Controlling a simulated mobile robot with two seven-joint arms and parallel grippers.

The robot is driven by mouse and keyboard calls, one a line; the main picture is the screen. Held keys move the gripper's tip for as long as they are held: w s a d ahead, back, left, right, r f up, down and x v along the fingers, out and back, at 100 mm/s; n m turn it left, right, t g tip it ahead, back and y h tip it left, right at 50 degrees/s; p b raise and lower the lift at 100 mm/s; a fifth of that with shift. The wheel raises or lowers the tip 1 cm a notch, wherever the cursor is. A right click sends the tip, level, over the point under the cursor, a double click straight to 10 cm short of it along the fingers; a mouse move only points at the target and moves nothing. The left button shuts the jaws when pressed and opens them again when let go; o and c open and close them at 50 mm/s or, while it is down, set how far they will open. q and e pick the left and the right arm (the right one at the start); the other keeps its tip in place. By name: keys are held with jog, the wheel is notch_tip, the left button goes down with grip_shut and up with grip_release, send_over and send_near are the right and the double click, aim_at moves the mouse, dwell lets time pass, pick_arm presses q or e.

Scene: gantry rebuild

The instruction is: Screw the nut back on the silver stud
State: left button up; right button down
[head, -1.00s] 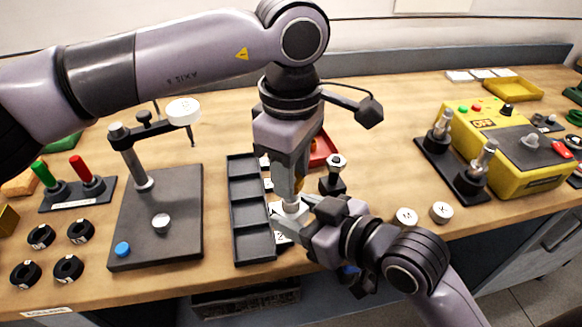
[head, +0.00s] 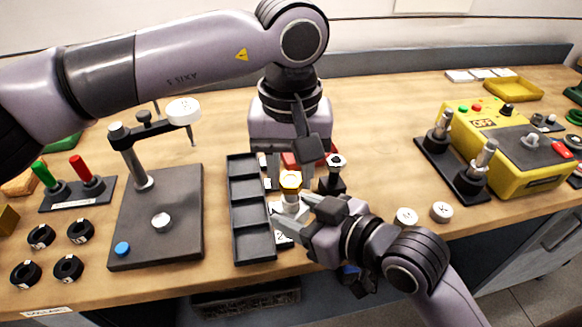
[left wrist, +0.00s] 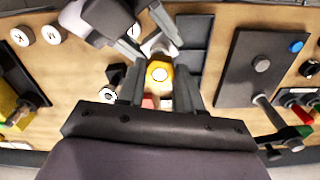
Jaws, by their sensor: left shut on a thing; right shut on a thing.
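The gold nut (head: 290,180) sits at the top of the silver stud (head: 289,202), which stands upright beside the dark tray. In the left wrist view the nut (left wrist: 159,72) lies between my left fingers, with a pale round stud end in its middle. My left gripper (head: 289,177) comes from above and is shut on the nut; its wrist parts hide some of its fingers. My right gripper (head: 292,210) is shut on the stud from the front right, below the nut. How far the nut is threaded cannot be told.
A dark compartment tray (head: 236,215) is close on the left. A black holder with a silver-topped piece (head: 335,172) stands close on the right, and a red tray (head: 318,150) lies behind. A stand with a dark base (head: 180,215) is further left. Two white round pieces (head: 406,216) lie right.

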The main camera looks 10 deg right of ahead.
pick_arm(q)
jog(key=m, duration=0.4)
jog(key=shift+d, duration=0.1)
jog(key=m, duration=0.4)
jog(key=o, duration=1.8)
jog(key=shift+s, duration=0.1)
jog(key=n, duration=0.6)
jog(key=shift+d, duration=0.1)
jog(key=n, duration=1.7)
jog(key=shift+n, duration=0.3)
